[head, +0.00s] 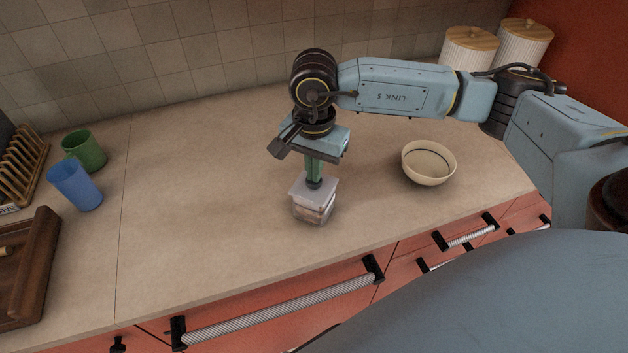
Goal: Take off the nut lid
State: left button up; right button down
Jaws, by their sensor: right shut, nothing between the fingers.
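A small clear container (313,211) with brownish contents stands on the counter near its front edge. A pale, see-through lid (300,189) lies on its top. My right gripper (314,183) points straight down over the container, its fingers shut with nothing between them. The fingertips are at the lid's top; I cannot tell whether they touch it. The fingers hide part of the lid's back edge. My left gripper is not in view.
A cream bowl (428,164) stands to the right. Two white ribbed canisters with wooden lids (470,48) stand at the back right. A blue cup (75,186), a green mug (84,151), a wooden rack (22,165) and a wooden tray (40,262) are at left. The counter's middle left is clear.

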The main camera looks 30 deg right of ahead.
dwell(0.3)
notch_tip(320, 180, up, 9)
jog(key=p, duration=0.4)
dwell(0.6)
jog(key=shift+f, duration=0.1)
